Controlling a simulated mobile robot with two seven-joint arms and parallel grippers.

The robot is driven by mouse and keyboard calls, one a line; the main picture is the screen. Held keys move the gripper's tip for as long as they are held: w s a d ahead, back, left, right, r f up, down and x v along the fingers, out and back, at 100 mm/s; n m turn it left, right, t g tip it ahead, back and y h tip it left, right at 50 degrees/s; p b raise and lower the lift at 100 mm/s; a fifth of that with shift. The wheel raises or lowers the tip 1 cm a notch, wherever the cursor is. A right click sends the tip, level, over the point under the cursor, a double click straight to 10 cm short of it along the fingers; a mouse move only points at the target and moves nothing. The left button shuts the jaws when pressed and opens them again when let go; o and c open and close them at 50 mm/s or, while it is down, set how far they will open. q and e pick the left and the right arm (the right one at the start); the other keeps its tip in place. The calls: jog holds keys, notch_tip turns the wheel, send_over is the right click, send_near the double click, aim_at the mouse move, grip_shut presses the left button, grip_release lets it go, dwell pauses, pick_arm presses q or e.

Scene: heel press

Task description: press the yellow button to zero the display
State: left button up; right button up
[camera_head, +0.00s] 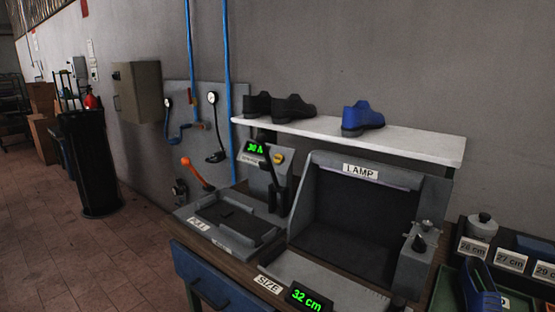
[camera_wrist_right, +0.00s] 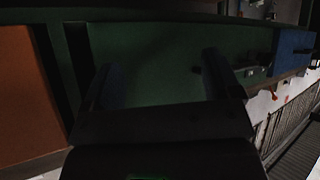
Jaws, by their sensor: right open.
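The yellow button (camera_head: 278,157) is on the upper front of the grey press (camera_head: 262,180), on the workbench by the wall. A small display (camera_head: 255,148) with green lit characters is just left of the button; it seems to start with "30", the rest hard to read. A dark lever stands close in front of the press head. My right gripper (camera_wrist_right: 160,80) shows only in the right wrist view, dark, with its two fingers apart and nothing between them. Neither gripper shows in the head view, and the button does not show in the wrist view.
A grey lamp booth (camera_head: 361,205) stands right of the press. A white shelf (camera_head: 400,142) with dark and blue shoes is behind. A size display (camera_head: 305,298) reads 32 cm. An orange-handled lever (camera_head: 196,171) is on the wall panel.

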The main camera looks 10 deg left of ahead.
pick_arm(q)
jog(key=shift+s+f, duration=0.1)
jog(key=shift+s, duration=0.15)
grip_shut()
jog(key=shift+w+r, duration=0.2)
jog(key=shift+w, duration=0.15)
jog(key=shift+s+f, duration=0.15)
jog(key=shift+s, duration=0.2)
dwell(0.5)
